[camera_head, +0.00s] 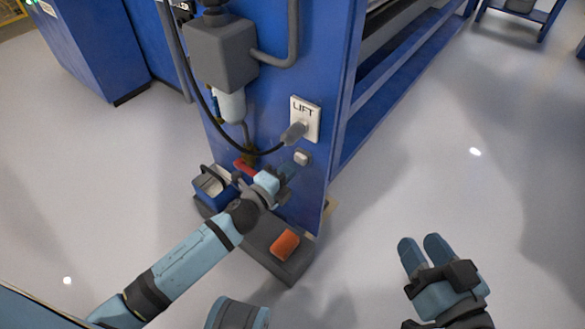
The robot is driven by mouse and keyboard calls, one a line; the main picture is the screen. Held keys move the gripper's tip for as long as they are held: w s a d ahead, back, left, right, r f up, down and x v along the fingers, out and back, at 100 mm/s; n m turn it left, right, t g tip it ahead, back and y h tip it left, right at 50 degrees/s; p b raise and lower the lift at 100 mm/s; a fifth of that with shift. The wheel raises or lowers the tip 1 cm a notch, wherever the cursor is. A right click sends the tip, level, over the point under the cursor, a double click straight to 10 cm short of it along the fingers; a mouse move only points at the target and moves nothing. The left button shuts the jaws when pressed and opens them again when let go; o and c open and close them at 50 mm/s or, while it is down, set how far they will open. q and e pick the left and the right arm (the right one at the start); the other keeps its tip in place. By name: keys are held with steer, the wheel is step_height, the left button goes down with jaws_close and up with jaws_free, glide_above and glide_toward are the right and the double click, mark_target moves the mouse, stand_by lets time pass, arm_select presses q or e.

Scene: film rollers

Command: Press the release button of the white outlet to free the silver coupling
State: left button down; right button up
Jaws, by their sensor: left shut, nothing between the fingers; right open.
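The white outlet (312,117), marked LIFT, is on the narrow end face of the blue machine. The silver coupling (293,133) sits at its lower left, with a black hose running from it to the left. A small pale button-like block (302,157) is on the panel just below; I cannot tell whether it is the release button. My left gripper (287,172) is shut and empty, close below and left of that block; contact cannot be told. My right gripper (424,248) is open and empty over the floor at the lower right.
A grey box (222,52) with a pipe and a pale cylinder hangs on the panel above left. A red bar (245,167) is near my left wrist. Floor at right is clear.

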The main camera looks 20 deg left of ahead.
arm_select(q)
steer(key=shift+w+d, duration=0.15)
steer(key=shift+w, duration=0.35)
steer(key=shift+w+d, duration=0.15)
steer(key=shift+w, duration=0.2)
arm_select(e)
steer(key=shift+w+r, duration=0.15)
steer(key=shift+r, duration=0.1)
steer(key=shift+f, duration=0.1)
